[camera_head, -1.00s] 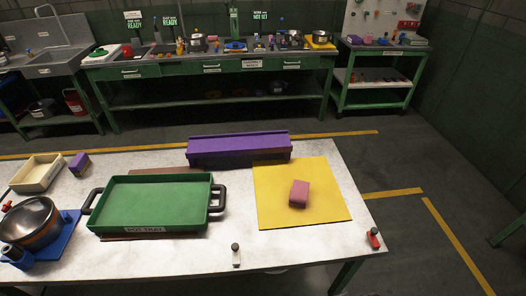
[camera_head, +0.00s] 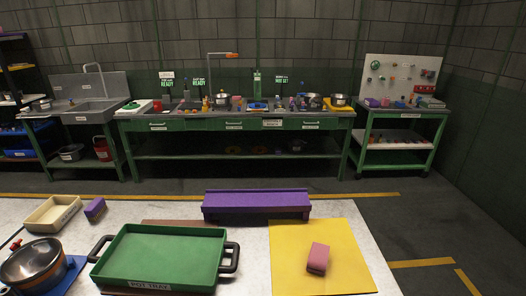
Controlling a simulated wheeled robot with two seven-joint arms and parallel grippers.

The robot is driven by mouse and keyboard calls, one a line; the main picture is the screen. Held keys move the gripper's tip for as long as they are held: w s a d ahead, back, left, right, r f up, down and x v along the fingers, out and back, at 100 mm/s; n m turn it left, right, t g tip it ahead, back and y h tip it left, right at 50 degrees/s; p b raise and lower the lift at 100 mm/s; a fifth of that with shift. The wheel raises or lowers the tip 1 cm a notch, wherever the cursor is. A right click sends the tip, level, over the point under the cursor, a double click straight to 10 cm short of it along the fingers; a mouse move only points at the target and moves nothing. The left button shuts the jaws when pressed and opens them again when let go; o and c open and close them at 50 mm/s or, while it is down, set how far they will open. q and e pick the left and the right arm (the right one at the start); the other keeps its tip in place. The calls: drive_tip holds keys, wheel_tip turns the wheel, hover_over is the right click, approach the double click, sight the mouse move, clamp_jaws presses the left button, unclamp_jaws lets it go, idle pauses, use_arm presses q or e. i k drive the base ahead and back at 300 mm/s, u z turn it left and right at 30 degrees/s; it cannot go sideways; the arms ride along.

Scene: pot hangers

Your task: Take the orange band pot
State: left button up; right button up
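A steel pot with a dark lid and an orange-brown band (camera_head: 36,268) stands on a blue mat (camera_head: 70,284) at the near left of the white table. Its left side is close to the picture's edge. On the far green bench stand a steel pot (camera_head: 223,100) left of centre and another pot (camera_head: 338,100) at the right end. They are too small for me to tell any band colour. Neither of my grippers shows in this view.
A green tray (camera_head: 160,258) with dark handles, a purple rack (camera_head: 256,204) and a yellow mat (camera_head: 290,265) with a pink block (camera_head: 318,258) lie on the table. A cream bin (camera_head: 52,213) and a purple block (camera_head: 95,209) are at left. Floor separates table and bench.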

sight(38, 265)
drive_tip(key=u, duration=1.65)
drive_tip(key=k, duration=0.55)
drive_tip(key=u, duration=0.4)
drive_tip(key=i, duration=1.05)
drive_tip(key=z, duration=0.9)
drive_tip(key=i, duration=0.5)
drive_tip(key=z, duration=0.6)
